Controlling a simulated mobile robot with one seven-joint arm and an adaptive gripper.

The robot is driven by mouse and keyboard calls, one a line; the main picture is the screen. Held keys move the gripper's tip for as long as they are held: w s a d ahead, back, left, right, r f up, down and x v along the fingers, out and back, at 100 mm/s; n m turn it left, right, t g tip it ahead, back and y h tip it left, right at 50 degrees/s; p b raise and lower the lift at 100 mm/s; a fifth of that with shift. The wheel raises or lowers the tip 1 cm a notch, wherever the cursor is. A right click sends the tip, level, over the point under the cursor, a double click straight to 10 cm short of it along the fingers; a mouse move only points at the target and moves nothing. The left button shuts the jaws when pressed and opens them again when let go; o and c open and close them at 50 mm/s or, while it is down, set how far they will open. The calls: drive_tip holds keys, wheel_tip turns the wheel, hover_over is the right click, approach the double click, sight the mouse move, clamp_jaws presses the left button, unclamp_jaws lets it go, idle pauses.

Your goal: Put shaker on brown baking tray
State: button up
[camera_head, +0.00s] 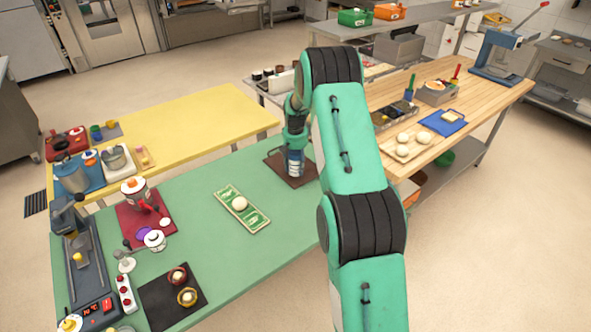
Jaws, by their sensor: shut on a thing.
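My gripper (294,150) points down over the far right part of the green table. The shaker's upper part is hidden by the gripper. The brown baking tray (307,179) lies flat on the green table, directly under and around the shaker in this view. My arm covers the tray's right side. I cannot tell whether the shaker's base touches the tray.
The green table (210,256) also holds a green patterned tray with a pale ball (239,203), a red mat (133,230) and a black mat (158,309) with small bowls. A yellow table (190,122) stands behind it, and a wooden table (480,104) to the right.

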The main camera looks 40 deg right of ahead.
sight(295, 152)
drive_tip(key=shift+f, duration=0.65)
drive_tip(key=shift+f, duration=0.15)
drive_tip(key=o, duration=1.3)
wheel_tip(295, 152, up, 12)
drive_tip(key=shift+f+p, duration=0.1)
drive_tip(key=shift+p, duration=1)
drive_tip(key=shift+r, duration=0.25)
